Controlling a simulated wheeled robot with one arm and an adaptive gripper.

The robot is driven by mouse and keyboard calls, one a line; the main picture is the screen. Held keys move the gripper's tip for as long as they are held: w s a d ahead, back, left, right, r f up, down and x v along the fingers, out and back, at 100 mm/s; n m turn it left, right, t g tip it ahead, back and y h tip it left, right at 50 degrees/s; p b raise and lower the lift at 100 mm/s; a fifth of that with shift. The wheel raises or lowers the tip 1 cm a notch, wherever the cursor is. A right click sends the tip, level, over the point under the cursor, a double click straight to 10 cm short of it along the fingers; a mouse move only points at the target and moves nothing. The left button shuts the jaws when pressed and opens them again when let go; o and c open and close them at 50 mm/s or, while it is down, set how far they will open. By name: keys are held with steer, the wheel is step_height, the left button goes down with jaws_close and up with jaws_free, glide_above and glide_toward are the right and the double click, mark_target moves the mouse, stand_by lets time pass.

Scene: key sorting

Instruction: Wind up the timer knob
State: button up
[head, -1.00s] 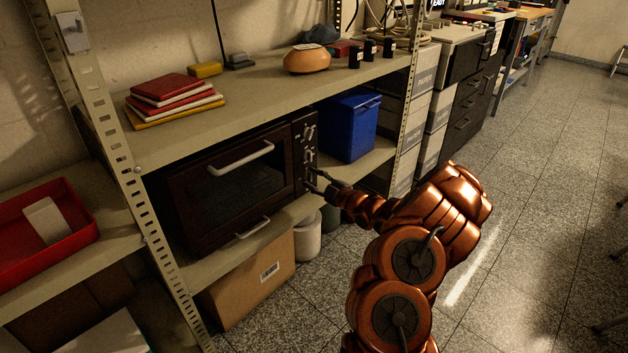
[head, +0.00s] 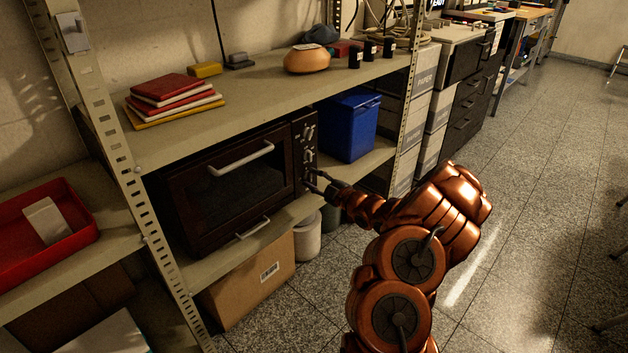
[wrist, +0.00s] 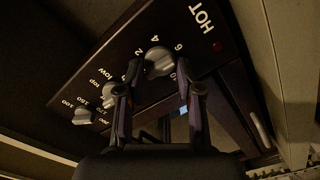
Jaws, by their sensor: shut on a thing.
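The dark oven (head: 190,215) stands on the middle shelf, with its control panel (head: 299,128) on the right side of its door. In the wrist view the timer knob (wrist: 158,59) is grey, with numbers such as 2, 4 and 6 around it, near the word HOT. My gripper (head: 313,181) is at the lower part of the panel. In the wrist view its two fingertips lie on either side of the timer knob, shut on it. The fingers hide part of the dial numbers.
Two other knobs, the function knob (wrist: 108,96) and the temperature knob (wrist: 85,116), are close by on the panel. A blue bin (head: 349,127) stands right of the oven. A shelf post (head: 404,130) is farther right.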

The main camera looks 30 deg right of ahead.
stand_by(0.7)
steer(key=o, duration=1.1)
steer(key=shift+o, duration=0.2)
steer(key=v, duration=1.2)
